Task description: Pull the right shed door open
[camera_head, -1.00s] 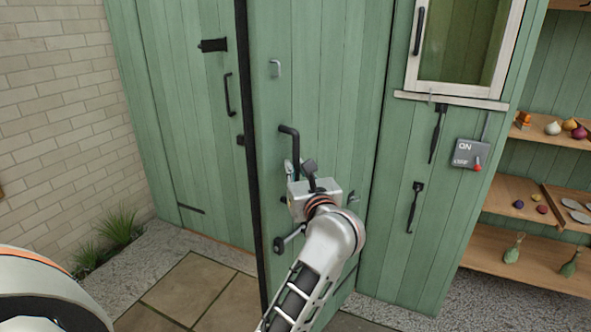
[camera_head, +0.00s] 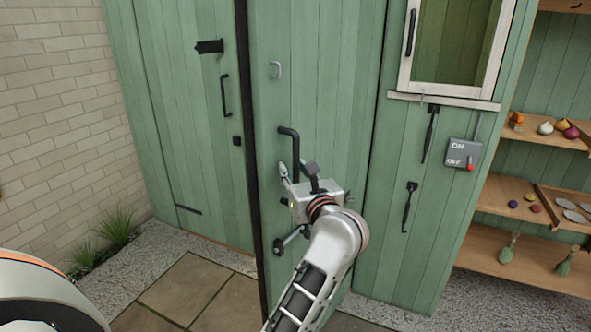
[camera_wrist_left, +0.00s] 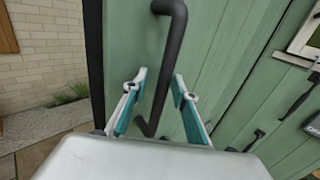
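The green plank right shed door (camera_head: 330,75) stands ajar, its dark left edge in front of the left door (camera_head: 185,130). Its black bar handle (camera_head: 289,150) is upright near that edge. My left gripper (camera_head: 296,172) is at the lower part of this handle. In the left wrist view the two teal-lined fingers (camera_wrist_left: 160,100) are spread, one on each side of the handle (camera_wrist_left: 172,60), with gaps between. The handle's lower end is partly hidden by the gripper body in the head view. My right gripper is not in view.
A brick wall (camera_head: 50,120) and grass tufts (camera_head: 115,228) are at left. Paving slabs (camera_head: 185,290) lie before the doors. Right of the door are a window (camera_head: 455,50), hanging tools (camera_head: 408,205), a switch box (camera_head: 463,153) and shelves (camera_head: 530,205).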

